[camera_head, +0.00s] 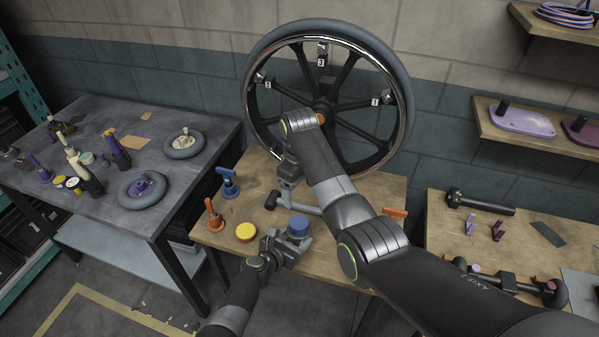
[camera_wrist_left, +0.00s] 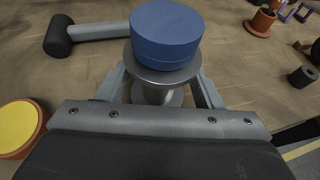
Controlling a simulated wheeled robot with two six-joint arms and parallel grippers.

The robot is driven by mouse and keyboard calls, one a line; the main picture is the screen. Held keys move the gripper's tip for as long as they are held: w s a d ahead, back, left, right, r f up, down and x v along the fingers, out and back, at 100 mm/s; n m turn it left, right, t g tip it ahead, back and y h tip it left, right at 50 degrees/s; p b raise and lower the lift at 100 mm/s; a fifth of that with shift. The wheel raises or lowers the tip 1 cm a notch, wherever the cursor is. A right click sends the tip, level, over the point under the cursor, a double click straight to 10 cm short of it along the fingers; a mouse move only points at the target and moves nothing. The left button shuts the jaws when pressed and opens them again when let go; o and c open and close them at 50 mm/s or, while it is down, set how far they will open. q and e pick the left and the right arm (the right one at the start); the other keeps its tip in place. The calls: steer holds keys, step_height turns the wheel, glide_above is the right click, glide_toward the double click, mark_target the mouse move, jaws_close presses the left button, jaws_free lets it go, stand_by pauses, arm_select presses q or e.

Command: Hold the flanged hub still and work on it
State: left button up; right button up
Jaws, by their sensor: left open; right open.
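The flanged hub stands upright on the wooden bench (camera_head: 225,235), a pale metal spool and flange (camera_wrist_left: 160,73) under a round blue top (camera_head: 299,225). The blue top also fills the upper middle of the left wrist view (camera_wrist_left: 167,35). My left gripper (camera_head: 290,243) is open at the hub, with one finger on each side of the spool below the flange; gaps seem to show, but contact is hard to judge. My right gripper (camera_head: 290,178) is open, pointing down above the bench behind the hub; its fingertips are not clear.
A black-headed mallet (camera_head: 272,200) lies behind the hub, its grey handle running right. A yellow-topped round part (camera_head: 246,232), an orange tool (camera_head: 213,214) and a blue tool (camera_head: 228,183) stand left. A large wheel (camera_head: 395,120) rises at the back.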

arm_select(q)
steer(key=p+v, duration=0.3)
steer(key=v, duration=0.4)
steer(key=shift+r, duration=0.2)
steer(key=p+v, duration=0.1)
steer(key=v, duration=0.7)
steer(key=shift+f+p, duration=0.25)
steer(key=shift+p, duration=0.1)
steer(key=shift+a, duration=0.1)
